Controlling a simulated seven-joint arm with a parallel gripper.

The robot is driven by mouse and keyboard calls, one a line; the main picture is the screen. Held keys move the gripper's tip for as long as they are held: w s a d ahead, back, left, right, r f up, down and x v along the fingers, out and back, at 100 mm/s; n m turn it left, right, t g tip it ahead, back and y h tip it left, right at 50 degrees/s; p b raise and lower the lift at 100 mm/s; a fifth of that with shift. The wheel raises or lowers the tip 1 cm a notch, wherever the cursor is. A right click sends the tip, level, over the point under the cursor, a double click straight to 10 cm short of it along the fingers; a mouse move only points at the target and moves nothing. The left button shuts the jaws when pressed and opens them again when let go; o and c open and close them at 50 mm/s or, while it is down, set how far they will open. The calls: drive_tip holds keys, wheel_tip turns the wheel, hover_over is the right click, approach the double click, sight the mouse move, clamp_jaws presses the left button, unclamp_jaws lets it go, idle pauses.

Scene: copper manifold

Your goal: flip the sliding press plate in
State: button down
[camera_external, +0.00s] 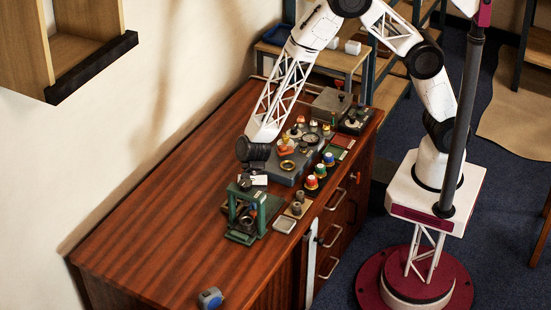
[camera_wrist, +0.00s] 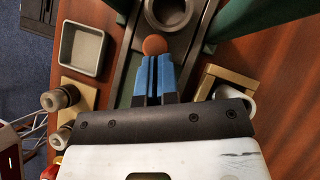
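The green press (camera_external: 243,215) stands on the wooden bench. In the wrist view its green frame (camera_wrist: 236,22) rises on both sides of a dark sliding plate (camera_wrist: 128,78). A grey ring-shaped part (camera_wrist: 178,14) sits on the plate. A round orange-brown knob (camera_wrist: 168,46) is at the near side of the ring. My gripper (camera_wrist: 157,58) has its blue fingers side by side with almost no gap, tips right at the knob. I cannot tell if they touch it. In the external view my gripper (camera_external: 248,183) is at the top of the press, its fingers largely hidden.
A small grey square tray (camera_wrist: 83,50) lies left of the plate in the wrist view. Cylindrical parts (camera_wrist: 60,97) stand near it. Several coloured-cap containers (camera_external: 320,171) and a grey fixture (camera_external: 287,166) crowd the bench behind the press. The bench's near left is mostly clear, except a blue tape measure (camera_external: 210,298).

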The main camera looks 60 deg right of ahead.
idle(0.3)
drive_tip(key=shift+w+d+r, duration=0.1)
drive_tip(key=shift+w+d, duration=0.25)
drive_tip(key=shift+d, duration=0.4)
drive_tip(key=shift+w+d+r, duration=0.3)
drive_tip(key=shift+w+d, duration=0.05)
drive_tip(key=shift+d, duration=0.3)
drive_tip(key=shift+w+d+r, duration=0.25)
drive_tip(key=shift+w+d, duration=0.1)
drive_tip(key=shift+d, duration=0.25)
drive_tip(key=v, duration=0.9)
drive_tip(key=shift+d+r, duration=0.1)
drive_tip(key=shift+r, duration=0.05)
